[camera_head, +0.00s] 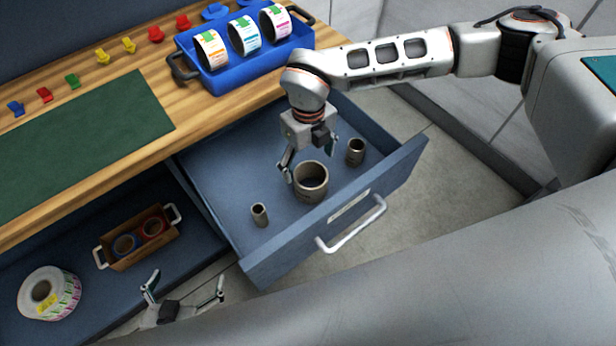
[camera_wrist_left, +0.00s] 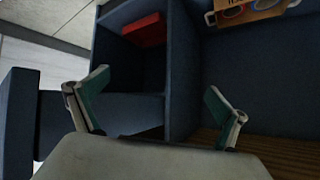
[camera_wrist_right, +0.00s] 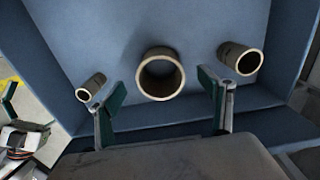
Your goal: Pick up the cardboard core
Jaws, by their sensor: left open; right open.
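Three grey-brown cardboard cores stand in the open blue drawer: a small one (camera_head: 260,215), a large one (camera_head: 311,190) in the middle and a medium one (camera_head: 356,152). My right gripper (camera_head: 309,160) is open and empty above the drawer, close to the large core. In the right wrist view the large core (camera_wrist_right: 160,88) lies ahead between the open fingers (camera_wrist_right: 160,95), with the small core (camera_wrist_right: 90,87) to the left and the medium core (camera_wrist_right: 241,60) to the right. My left gripper (camera_head: 186,290) is open and empty, low in front of the shelf.
The drawer's front wall and white handle (camera_head: 352,225) border the cores. A blue crate (camera_head: 220,78) with label rolls stands on the wooden bench beside a green mat (camera_head: 80,120) and several coloured pieces. A cardboard box (camera_head: 140,245) and a label roll (camera_head: 48,292) are on the lower shelf.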

